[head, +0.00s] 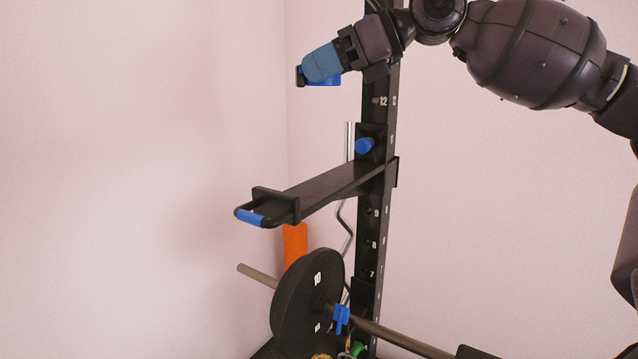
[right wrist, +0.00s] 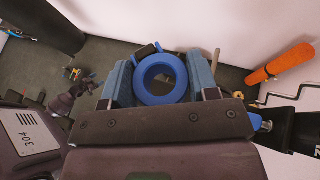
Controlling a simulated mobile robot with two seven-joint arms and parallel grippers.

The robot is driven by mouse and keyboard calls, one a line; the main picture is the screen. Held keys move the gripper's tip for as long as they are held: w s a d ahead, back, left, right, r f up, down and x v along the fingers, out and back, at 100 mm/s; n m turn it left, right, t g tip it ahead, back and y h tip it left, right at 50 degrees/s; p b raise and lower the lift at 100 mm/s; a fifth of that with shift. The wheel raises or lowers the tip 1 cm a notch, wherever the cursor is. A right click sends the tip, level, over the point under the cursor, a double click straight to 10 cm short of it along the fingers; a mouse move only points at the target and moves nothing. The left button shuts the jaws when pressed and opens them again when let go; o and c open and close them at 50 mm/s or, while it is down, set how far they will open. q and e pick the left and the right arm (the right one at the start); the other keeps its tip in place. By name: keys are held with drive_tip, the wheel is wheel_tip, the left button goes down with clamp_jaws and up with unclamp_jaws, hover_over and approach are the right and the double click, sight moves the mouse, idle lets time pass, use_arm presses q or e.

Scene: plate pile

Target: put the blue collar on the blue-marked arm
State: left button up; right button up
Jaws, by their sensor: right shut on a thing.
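My right gripper (head: 318,68) has blue-grey fingers and is high at the top centre, left of the black post. It is shut on the blue collar (head: 326,82), a blue ring with a black piece at one side. In the right wrist view the collar (right wrist: 162,98) sits between the two fingers, its hole facing the camera. The blue-marked arm (head: 335,187) is a black bar reaching left from the post, with a blue band (head: 250,217) at its free end. The collar is above this arm and apart from it.
The numbered black post (head: 378,230) bears a blue knob (head: 365,146) above the arm. Below, a barbell (head: 400,339) carries a black plate (head: 305,300) and a blue clip (head: 341,317). An orange roll (head: 295,243) stands behind.

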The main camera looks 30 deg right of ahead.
drive_tip(key=b, duration=0.3)
hover_over(322, 186)
wheel_tip(322, 186, down, 5)
drive_tip(key=f+b, duration=0.1)
drive_tip(key=f, duration=0.2)
drive_tip(key=shift+s+f, duration=0.15)
drive_tip(key=shift+s, duration=0.05)
wheel_tip(322, 186, down, 2)
drive_tip(key=shift+w+f, duration=0.1)
drive_tip(key=shift+w, duration=0.05)
wheel_tip(322, 186, down, 3)
drive_tip(key=shift+f, duration=0.65)
use_arm(q)
drive_tip(key=f, duration=0.4)
drive_tip(key=shift+w+d+f, duration=0.1)
drive_tip(key=shift+w+d, duration=0.05)
drive_tip(key=shift+d, duration=0.05)
